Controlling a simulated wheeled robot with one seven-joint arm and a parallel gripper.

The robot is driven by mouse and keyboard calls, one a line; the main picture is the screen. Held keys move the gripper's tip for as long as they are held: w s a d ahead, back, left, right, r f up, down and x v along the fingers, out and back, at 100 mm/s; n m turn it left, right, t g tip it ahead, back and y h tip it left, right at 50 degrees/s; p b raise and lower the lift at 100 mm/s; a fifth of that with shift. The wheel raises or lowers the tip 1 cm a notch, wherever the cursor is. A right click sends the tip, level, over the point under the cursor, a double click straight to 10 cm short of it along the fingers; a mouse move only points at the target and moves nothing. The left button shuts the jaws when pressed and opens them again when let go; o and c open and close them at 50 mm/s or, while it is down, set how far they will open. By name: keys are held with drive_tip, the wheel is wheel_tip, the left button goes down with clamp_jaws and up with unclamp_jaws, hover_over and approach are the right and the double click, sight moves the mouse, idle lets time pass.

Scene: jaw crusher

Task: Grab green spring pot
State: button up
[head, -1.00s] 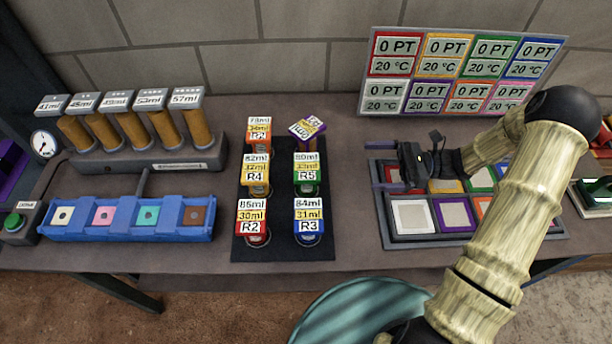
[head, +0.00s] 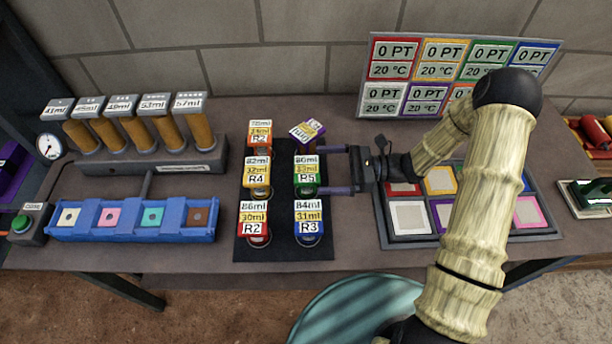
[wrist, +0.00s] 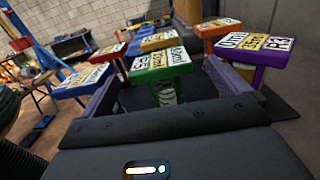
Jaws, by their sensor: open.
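The green spring pot (head: 306,180), labelled R5, stands upright on the dark mat, in the right column between the purple and blue pots. In the wrist view the green pot (wrist: 160,72) is straight ahead, with its coiled spring visible below the square cap. My gripper (head: 326,170) is open and points left at the green pot. Its two fingers are spread, one on the far side and one on the near side, with the tips close to the pot's right edge. Nothing is held. I cannot tell whether the tips overlap the pot.
The purple pot (head: 307,131) has a tilted cap and stands close to the far finger. The blue R3 pot (head: 308,215) is near the near finger. The yellow R4 pot (head: 257,172) stands behind the green one. A tray of coloured squares (head: 410,238) lies right.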

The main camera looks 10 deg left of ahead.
sight(307, 169)
drive_tip(key=shift+s+a, duration=0.25)
drive_tip(key=shift+a, duration=0.25)
drive_tip(key=p+x, duration=0.1)
drive_tip(key=x, duration=0.3)
drive_tip(key=shift+a+f+p, duration=0.1)
drive_tip(key=shift+a+p, duration=0.1)
drive_tip(key=shift+p, duration=0.15)
drive_tip(key=c, duration=1.2)
